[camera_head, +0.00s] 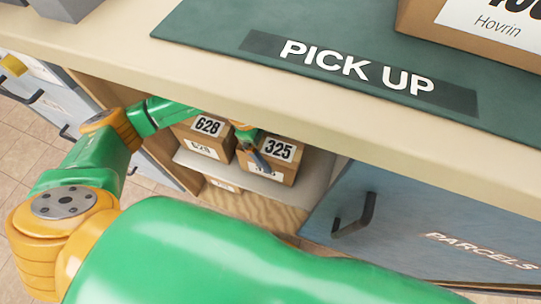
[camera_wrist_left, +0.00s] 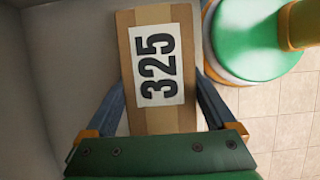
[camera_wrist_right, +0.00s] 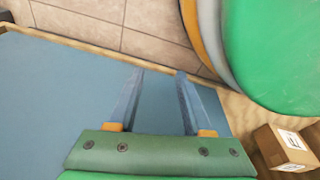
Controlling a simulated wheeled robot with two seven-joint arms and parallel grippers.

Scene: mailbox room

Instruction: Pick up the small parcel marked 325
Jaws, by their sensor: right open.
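The small parcel marked 325 (camera_head: 281,152) is a brown box on the shelf under the counter, right of the parcel marked 628 (camera_head: 207,126). In the left wrist view, the 325 parcel (camera_wrist_left: 157,65) shows its labelled face between my left gripper's fingers (camera_wrist_left: 161,80). One finger lies along each long side; I cannot tell whether they press on it. In the head view my left gripper (camera_head: 259,158) reaches in under the counter and covers part of the parcel. My right gripper (camera_wrist_right: 158,72) is open and empty above a blue surface.
The counter (camera_head: 230,85) overhangs the shelf (camera_head: 225,170) and carries a green PICK UP mat (camera_head: 240,22) and a large box (camera_head: 465,30). A blue PARCELS panel (camera_head: 400,215) with a dark handle (camera_head: 358,215) stands right of the shelf. Another box (camera_wrist_right: 284,149) shows in the right wrist view.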

